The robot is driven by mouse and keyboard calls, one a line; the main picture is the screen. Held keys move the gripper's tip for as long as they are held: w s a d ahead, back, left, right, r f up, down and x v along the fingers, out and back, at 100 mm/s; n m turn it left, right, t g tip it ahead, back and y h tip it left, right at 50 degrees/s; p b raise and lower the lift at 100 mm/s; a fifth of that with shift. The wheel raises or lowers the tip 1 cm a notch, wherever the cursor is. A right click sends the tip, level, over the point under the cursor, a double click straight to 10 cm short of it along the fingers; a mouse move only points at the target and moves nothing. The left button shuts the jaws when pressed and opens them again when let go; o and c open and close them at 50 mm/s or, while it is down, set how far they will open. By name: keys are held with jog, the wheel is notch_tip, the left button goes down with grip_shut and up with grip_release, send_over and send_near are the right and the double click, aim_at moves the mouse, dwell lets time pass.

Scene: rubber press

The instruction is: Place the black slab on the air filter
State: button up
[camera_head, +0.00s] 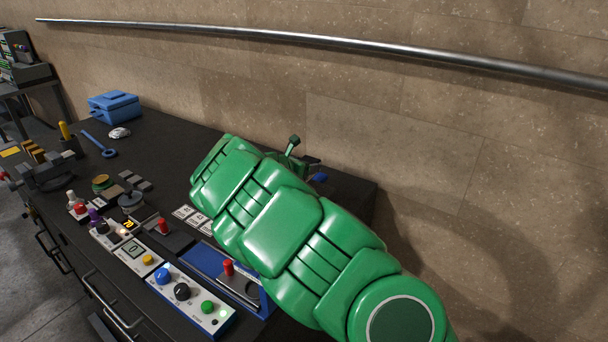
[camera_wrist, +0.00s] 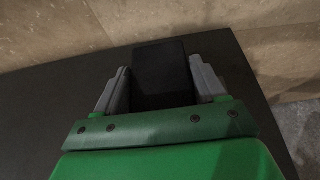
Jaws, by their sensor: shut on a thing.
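My gripper (camera_wrist: 160,88) is shut on the black slab (camera_wrist: 162,62). The slab stands out beyond the two grey fingers in the wrist view, above or against the dark bench top; I cannot tell the gap. In the head view my green arm hides the gripper and slab. No air filter can be made out for certain. A round grey part (camera_head: 131,200) and a round gold-and-green part (camera_head: 102,184) sit on the bench left of my arm, and I cannot tell whether either is the filter.
The black bench (camera_head: 175,140) runs along a stone wall (camera_head: 400,110) with a metal rail (camera_head: 300,37). A control panel (camera_head: 190,297) with knobs lines the front edge. A blue toolbox (camera_head: 114,107) and blue wrench (camera_head: 98,144) lie at the back left. Bench right of the toolbox is clear.

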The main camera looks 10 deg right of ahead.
jog(key=shift+w+f, duration=0.3)
jog(key=shift+f, duration=1.55)
jog(key=o, duration=1.3)
jog(key=shift+f, duration=0.15)
jog(key=shift+s+a+r, duration=0.4)
jog(key=shift+a, duration=0.1)
jog(key=shift+v, duration=5.3)
